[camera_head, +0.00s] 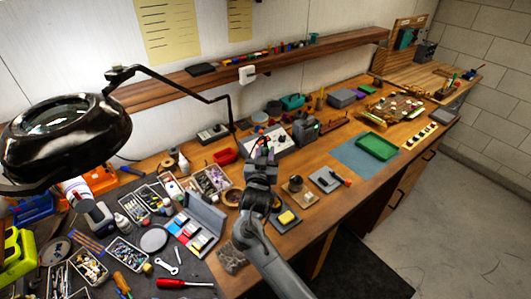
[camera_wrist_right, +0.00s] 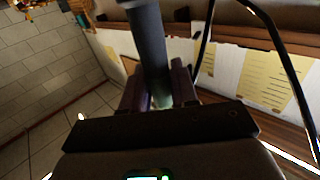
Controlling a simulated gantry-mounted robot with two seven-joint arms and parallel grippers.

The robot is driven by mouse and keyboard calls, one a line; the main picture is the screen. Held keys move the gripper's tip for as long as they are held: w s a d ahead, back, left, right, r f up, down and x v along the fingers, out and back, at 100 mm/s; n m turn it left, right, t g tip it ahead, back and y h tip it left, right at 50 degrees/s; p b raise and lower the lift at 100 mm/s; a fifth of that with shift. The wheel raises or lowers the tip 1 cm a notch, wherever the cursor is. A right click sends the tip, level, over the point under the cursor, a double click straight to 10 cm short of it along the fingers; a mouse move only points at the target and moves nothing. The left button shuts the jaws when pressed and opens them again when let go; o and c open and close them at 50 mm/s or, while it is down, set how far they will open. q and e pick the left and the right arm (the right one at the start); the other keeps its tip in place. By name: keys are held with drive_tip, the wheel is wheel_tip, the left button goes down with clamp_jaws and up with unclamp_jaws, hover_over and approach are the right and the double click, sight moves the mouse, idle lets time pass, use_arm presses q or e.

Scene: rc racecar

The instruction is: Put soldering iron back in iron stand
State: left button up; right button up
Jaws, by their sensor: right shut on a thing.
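My right gripper (camera_head: 264,150) is above the middle of the workbench, with its fingers toward the back wall. In the right wrist view its fingers (camera_wrist_right: 158,88) are shut on a dark grey cylindrical handle (camera_wrist_right: 148,38), which I take to be the soldering iron. The handle runs up out of that view, so its tip is hidden. In the head view the iron is mostly hidden by the gripper. A dark base with a yellow sponge (camera_head: 286,217), apparently the iron stand, sits just right of my right forearm, partly covered by it. My left gripper does not show.
A magnifier lamp (camera_head: 60,130) hangs at the left. Parts trays (camera_head: 123,258) and an open grey case (camera_head: 204,216) crowd the left bench. A green tray (camera_head: 376,146) lies on a blue mat (camera_head: 350,158) at right. A shelf (camera_head: 200,80) runs along the wall.

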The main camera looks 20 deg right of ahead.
drive_tip(key=shift+f+b, duration=0.35)
drive_tip(key=shift+f, duration=0.35)
drive_tip(key=shift+f+b, duration=0.7)
drive_tip(key=shift+f, duration=0.5)
drive_tip(key=o, duration=1.1)
drive_tip(key=shift+c, duration=0.2)
drive_tip(key=o, duration=0.4)
